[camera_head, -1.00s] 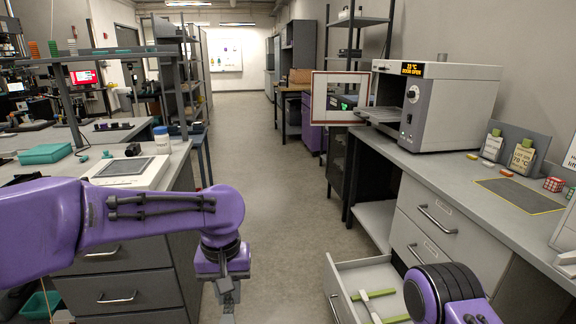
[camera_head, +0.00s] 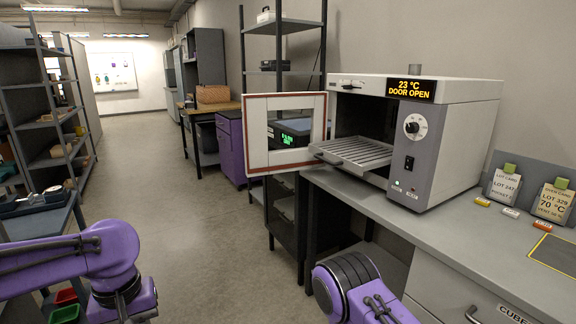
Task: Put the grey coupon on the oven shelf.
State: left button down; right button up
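The oven (camera_head: 450,140) stands on the grey counter at the right with its display reading 23 °C, DOOR OPEN. Its framed glass door (camera_head: 257,133) is swung out to the left. The ribbed oven shelf (camera_head: 358,152) sticks partly out of the dark chamber, and its visible part is bare. I see no grey coupon in this view. My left arm comes in at the lower left, and its gripper is below the picture's edge. My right arm shows only a purple joint at the bottom centre; its gripper is out of view.
The counter (camera_head: 440,235) is clear in front of the oven. Lot cards (camera_head: 503,187) stand at its right, near small coloured blocks and a yellow-edged dark mat (camera_head: 556,254). A shelf rack (camera_head: 283,28) stands behind the door. The floor aisle (camera_head: 185,220) is open.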

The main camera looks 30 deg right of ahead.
aim_at(344, 154)
jog(key=i, duration=1.8)
jog(key=z, duration=1.75)
jog(key=i, duration=0.2)
jog(key=z, duration=1.7)
